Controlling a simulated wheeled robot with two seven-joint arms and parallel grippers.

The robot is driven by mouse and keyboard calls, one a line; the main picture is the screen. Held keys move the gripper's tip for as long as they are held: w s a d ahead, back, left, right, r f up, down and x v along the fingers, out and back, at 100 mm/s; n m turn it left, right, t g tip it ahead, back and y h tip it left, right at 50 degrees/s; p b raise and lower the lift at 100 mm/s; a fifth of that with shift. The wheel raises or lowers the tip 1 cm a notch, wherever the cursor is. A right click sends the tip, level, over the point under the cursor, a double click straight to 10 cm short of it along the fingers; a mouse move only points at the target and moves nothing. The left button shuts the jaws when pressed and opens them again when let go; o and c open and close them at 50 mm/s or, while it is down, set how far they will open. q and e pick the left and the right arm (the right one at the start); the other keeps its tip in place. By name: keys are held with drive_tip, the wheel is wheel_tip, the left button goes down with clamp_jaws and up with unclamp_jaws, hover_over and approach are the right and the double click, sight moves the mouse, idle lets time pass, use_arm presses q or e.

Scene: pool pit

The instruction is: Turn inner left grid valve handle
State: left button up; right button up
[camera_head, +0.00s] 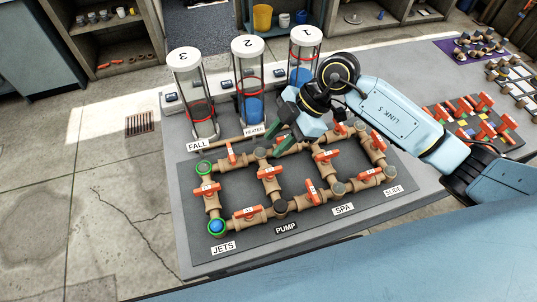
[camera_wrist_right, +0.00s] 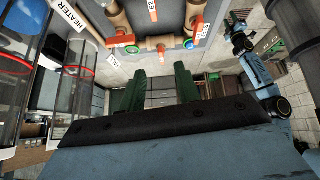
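A grid of tan pipes (camera_head: 232,213) with several orange valve handles lies on a dark board on the table. The inner left grid valve handle (camera_head: 269,173) is on the pipe between the HEATER side and the PUMP label. My right gripper (camera_head: 281,142) is above the back of the grid, apart from that handle. In the right wrist view its green fingers (camera_wrist_right: 157,88) are spread with nothing between them. A blue arm, seemingly my left, shows at the right of the wrist view; its small gripper end (camera_wrist_right: 237,20) is unclear.
Three clear cylinders stand behind the grid, numbered 3 (camera_head: 197,95), 2 (camera_head: 250,85) and 1 (camera_head: 303,60). My right arm crosses over the right part of the grid. Spare orange-handled valves (camera_head: 482,128) lie at the right. The floor at left is clear.

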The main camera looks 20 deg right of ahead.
sight(270, 170)
drive_tip(key=w+d+f+m+h, duration=0.1)
drive_tip(key=d+h, duration=0.2)
drive_tip(key=d, duration=0.1)
drive_tip(key=x, duration=1.3)
drive_tip(key=shift+s+a+r, duration=0.15)
drive_tip(key=shift+a, duration=0.15)
clamp_jaws()
